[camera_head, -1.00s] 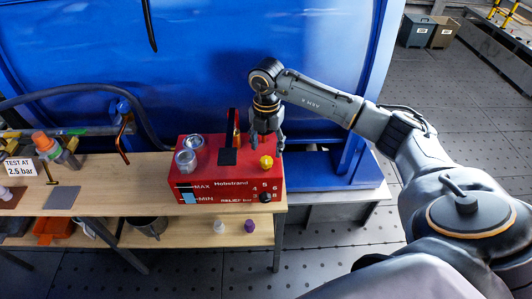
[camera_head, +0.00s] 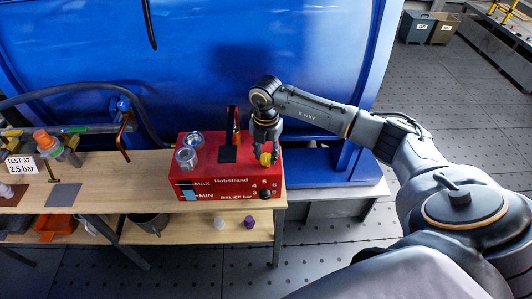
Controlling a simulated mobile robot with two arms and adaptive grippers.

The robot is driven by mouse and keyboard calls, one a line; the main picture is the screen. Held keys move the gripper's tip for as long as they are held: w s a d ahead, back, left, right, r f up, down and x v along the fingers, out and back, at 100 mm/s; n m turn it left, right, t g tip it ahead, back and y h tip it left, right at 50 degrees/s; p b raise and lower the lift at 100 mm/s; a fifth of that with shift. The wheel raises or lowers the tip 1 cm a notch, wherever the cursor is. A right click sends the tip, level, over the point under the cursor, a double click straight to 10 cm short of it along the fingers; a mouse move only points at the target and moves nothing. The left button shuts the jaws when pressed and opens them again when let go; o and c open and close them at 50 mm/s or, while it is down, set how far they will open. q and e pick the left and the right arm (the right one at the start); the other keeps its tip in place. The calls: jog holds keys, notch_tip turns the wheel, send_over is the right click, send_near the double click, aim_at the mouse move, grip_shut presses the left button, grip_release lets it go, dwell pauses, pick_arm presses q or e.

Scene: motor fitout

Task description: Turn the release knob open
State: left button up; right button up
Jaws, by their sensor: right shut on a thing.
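My left gripper is not in view.
A blue tank (camera_head: 200,60) rises behind.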

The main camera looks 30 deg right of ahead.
jog(key=shift+f+n+b, duration=0.1)
jog(key=shift+n+b, duration=0.35)
jog(key=shift+n, duration=0.15)
jog(key=n+b, duration=0.2)
jog(key=n, duration=0.2)
jog(key=n+b, duration=0.4)
jog(key=n, duration=0.2)
jog(key=n+b, duration=0.3)
jog(key=n, duration=0.3)
jog(key=shift+n, duration=0.4)
jog(key=n+b, duration=0.2)
jog(key=n, duration=0.3)
jog(key=shift+a+n, duration=0.1)
jog(key=shift+n, duration=0.2)
